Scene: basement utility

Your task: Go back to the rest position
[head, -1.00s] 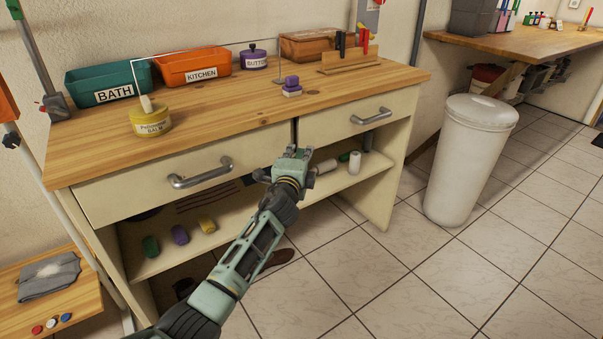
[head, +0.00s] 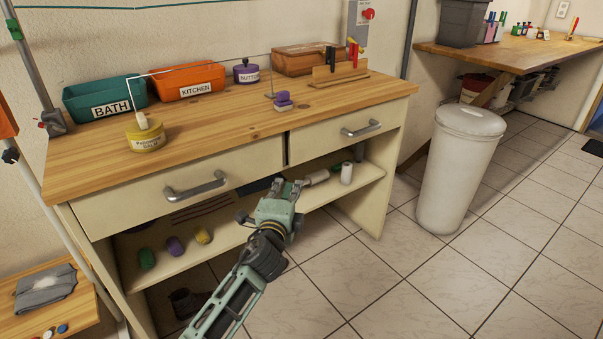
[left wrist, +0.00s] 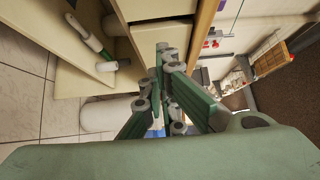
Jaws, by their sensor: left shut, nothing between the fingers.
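My left gripper (head: 282,190) is in front of the wooden-topped workbench (head: 225,122), at about the height of its open shelf, below the gap between the two drawers. It is shut and empty. In the left wrist view its green fingers (left wrist: 165,75) are closed together, with the bench's drawer front and shelf beyond them. My right gripper is not seen in any view.
The left drawer handle (head: 196,186) and right drawer handle (head: 361,129) stick out close to my arm. A white bin (head: 458,170) stands right of the bench. A low wooden table (head: 75,308) is at the lower left. The tiled floor (head: 345,260) between is clear.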

